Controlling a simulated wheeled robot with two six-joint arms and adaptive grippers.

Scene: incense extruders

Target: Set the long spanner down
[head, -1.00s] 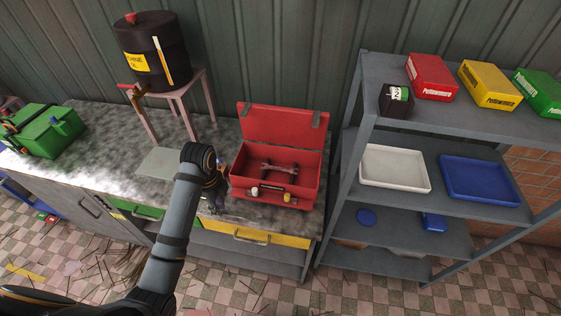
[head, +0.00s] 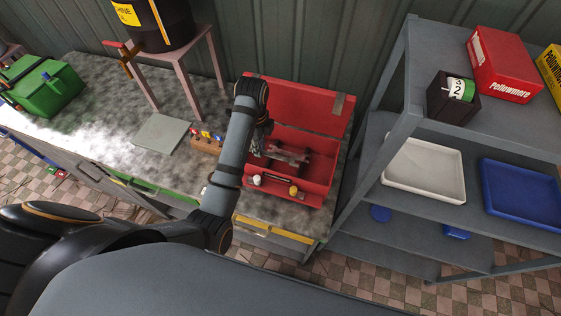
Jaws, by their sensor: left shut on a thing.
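My left gripper (head: 257,146) is over the left end of the open red toolbox (head: 310,197), partly hidden behind my own forearm. It is shut on a tool, which I take to be the long spanner; only a small greyish part near the fingers can be made out. I cannot tell whether the tool touches the toolbox. A dark, bone-shaped piece (head: 288,154) lies inside the toolbox. My right gripper is not in view.
A wooden block with coloured handles (head: 206,145) and a flat grey plate (head: 161,133) are left of the toolbox on the worktop (head: 105,115). A stand (head: 185,65) bears a dark drum. Grey shelving with a white tray (head: 424,170) and blue tray (head: 524,194) stands at right.

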